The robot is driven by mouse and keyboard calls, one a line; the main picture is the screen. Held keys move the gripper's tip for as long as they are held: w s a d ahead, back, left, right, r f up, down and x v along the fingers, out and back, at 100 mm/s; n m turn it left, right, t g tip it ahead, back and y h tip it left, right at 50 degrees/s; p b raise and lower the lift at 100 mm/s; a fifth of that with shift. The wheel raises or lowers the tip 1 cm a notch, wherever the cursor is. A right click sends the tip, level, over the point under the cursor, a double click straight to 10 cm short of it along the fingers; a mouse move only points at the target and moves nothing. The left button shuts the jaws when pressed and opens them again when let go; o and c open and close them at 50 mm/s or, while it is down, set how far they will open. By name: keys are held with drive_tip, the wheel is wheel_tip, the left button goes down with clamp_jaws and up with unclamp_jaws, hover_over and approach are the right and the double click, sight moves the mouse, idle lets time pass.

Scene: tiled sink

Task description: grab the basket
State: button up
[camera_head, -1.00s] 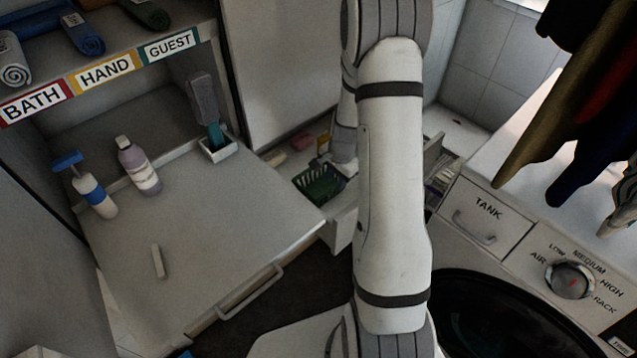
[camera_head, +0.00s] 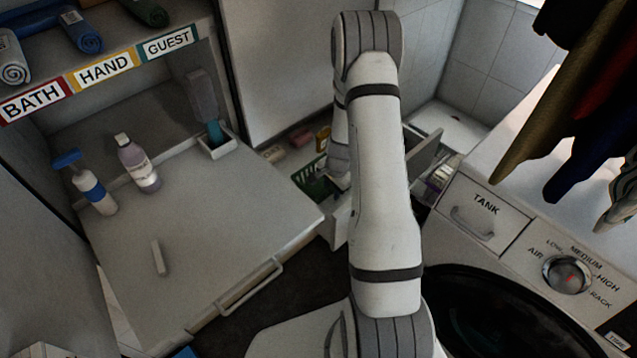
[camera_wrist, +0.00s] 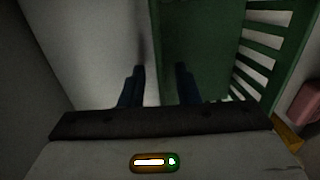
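The green basket (camera_head: 309,182) stands in an open drawer in the head view, partly hidden behind my arm. In the wrist view the basket (camera_wrist: 203,38) fills the middle and right, with its slatted side at the right. My gripper (camera_wrist: 160,78) is open, with two dark fingers spread apart. Its left finger is over the pale surface outside the basket and its right finger is over the green. The basket's left edge runs between the fingers. I cannot tell how deep the fingers reach. In the head view the fingertips are hidden.
Pinkish and yellow items lie behind the basket, including a pink block (camera_head: 301,137). A counter (camera_head: 205,235) with bottles is at the left. The washing machine (camera_head: 490,250) stands close on the right, with clothes (camera_head: 585,110) hanging above it.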

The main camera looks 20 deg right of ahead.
clamp_jaws()
drive_tip(key=shift+r, duration=0.1)
idle(0.4)
